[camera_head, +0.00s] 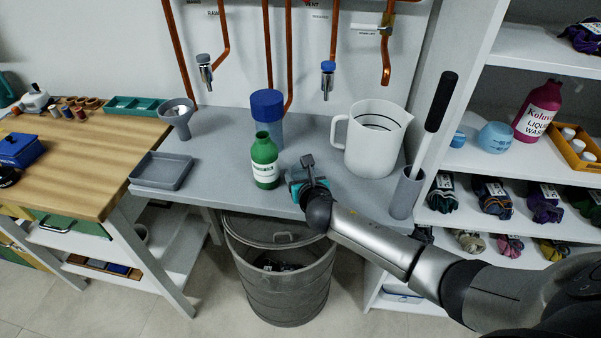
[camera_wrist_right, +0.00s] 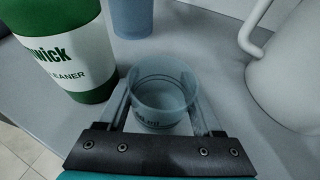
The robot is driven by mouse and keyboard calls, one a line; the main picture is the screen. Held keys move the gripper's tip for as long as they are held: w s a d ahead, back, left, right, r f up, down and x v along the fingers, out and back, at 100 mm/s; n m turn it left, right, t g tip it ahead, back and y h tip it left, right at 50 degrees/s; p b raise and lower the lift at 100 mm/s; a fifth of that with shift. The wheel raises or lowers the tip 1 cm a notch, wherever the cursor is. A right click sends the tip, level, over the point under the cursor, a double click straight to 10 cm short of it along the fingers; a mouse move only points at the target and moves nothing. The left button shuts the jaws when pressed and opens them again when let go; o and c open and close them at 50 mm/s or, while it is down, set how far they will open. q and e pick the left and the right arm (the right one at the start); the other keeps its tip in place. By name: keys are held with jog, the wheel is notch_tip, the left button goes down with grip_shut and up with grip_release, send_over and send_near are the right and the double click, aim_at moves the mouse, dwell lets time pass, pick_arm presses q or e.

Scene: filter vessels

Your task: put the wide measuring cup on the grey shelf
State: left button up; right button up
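A low, wide, see-through cup (camera_wrist_right: 163,95) with "ml" print stands between the two fingers of my right gripper (camera_wrist_right: 162,112) in the right wrist view. The fingers flank its sides closely; whether they press on it I cannot tell. In the head view my right gripper (camera_head: 306,184) is at the front edge of the grey counter (camera_head: 220,135), just right of the green bottle, and hides the cup. White shelving (camera_head: 470,163) stands at the right, its boards pale grey-white. My left gripper is not in view.
A green bottle (camera_head: 264,161), blue-lidded container (camera_head: 267,115) and large white jug (camera_head: 376,138) stand close around the gripper. A grey holder (camera_head: 405,193) with a black-handled tool is at the counter's right end. A blue vessel (camera_head: 495,137) and purple bottle (camera_head: 537,111) occupy the shelf.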

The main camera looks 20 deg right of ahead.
jog(key=o, duration=0.4)
jog(key=shift+r, duration=0.15)
jog(key=shift+s+r, duration=0.1)
jog(key=shift+r, duration=0.05)
jog(key=p+v, duration=0.3)
jog(key=v, duration=0.8)
jog(key=shift+s+a+r+p, duration=0.1)
jog(key=shift+s+p, duration=0.2)
jog(key=shift+p, duration=0.1)
